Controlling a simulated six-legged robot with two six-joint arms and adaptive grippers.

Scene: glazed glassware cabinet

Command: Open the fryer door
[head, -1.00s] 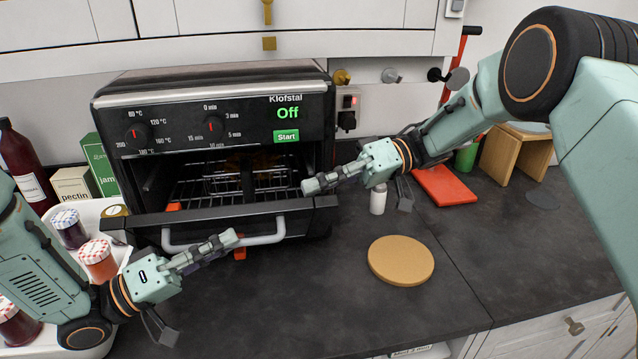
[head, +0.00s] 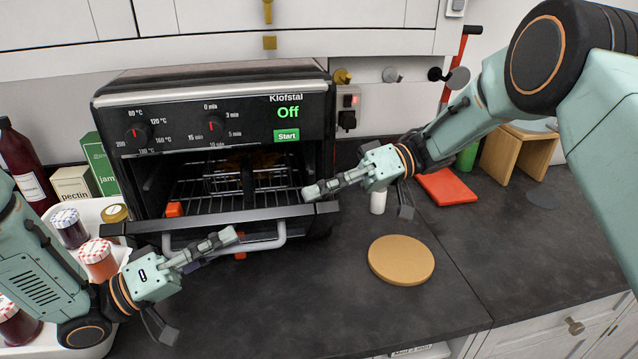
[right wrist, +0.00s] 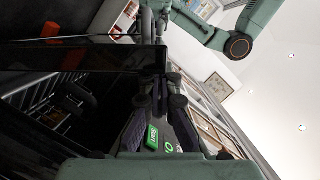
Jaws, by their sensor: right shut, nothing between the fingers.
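The fryer (head: 215,150) is a black countertop oven with two knobs and a display reading "Off". Its door (head: 190,222) is lowered part way, with a grey bar handle (head: 265,244) on its front. A wire rack (head: 240,190) shows inside. My right gripper (head: 308,192) is shut and empty at the right end of the door's top edge; contact is hard to tell. Its fingers also show in the right wrist view (right wrist: 160,92). My left gripper (head: 232,236) is in front of the handle's left part; whether its fingers are shut or touching it is unclear.
A white tray (head: 125,255) of jam jars stands left of the fryer. A round wooden board (head: 401,260) lies on the counter at right. A red board (head: 447,186) and a white bottle (head: 378,203) are behind it.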

